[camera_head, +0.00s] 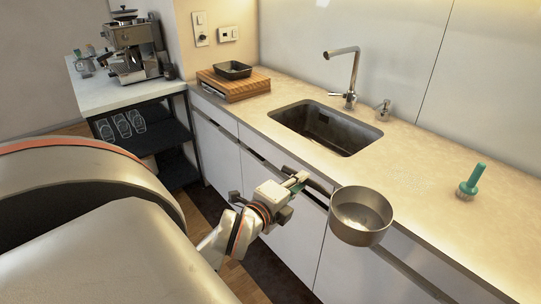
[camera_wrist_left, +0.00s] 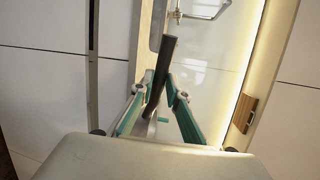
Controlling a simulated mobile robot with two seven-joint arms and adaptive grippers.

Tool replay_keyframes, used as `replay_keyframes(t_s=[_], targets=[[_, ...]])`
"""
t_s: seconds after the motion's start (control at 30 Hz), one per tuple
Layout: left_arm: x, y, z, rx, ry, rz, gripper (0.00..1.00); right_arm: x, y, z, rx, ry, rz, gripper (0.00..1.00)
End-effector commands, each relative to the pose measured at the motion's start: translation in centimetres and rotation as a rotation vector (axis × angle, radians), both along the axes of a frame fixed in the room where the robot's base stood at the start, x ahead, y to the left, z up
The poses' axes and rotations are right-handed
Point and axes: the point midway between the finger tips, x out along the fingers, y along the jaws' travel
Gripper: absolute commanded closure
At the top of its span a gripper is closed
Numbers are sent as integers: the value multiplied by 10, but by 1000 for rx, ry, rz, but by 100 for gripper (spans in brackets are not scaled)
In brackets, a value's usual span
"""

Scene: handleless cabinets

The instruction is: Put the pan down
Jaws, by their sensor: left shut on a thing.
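The pan (camera_head: 362,217) is a round, deep metal pan with a dark handle. My left gripper (camera_head: 298,183) is shut on its handle, and the pan's bowl extends to the right of the gripper. The pan is roughly upright, and its bowl looks empty. In the head view the bowl overlaps the counter's front edge; I cannot tell how far it hangs over the counter. In the left wrist view the dark handle (camera_wrist_left: 166,62) runs between the green-padded fingers of my left gripper (camera_wrist_left: 157,95). My right gripper is not in view.
The counter (camera_head: 440,190) is clear right of the sink (camera_head: 325,128), except for a green-handled brush (camera_head: 471,181). A tap (camera_head: 349,75) stands behind the sink. A black tray (camera_head: 233,70) rests on a wooden board (camera_head: 235,86). A coffee machine (camera_head: 133,50) stands on a side table.

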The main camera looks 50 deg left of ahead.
Motion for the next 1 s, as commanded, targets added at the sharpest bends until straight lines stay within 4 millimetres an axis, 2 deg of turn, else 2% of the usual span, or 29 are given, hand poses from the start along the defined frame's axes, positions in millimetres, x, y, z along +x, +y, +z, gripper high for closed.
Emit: replay_keyframes(t_s=[0.03, 0.2, 0.5, 1.0], targets=[[-4, -20, 0, -4, -3, -28, 100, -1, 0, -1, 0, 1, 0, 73], [-12, -70, -2, -2, -5, -101, 100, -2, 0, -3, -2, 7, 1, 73], [-23, -137, -5, 3, -8, -198, 100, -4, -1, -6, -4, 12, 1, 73], [-22, -134, -5, 8, -7, -196, 100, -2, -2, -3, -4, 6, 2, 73]])
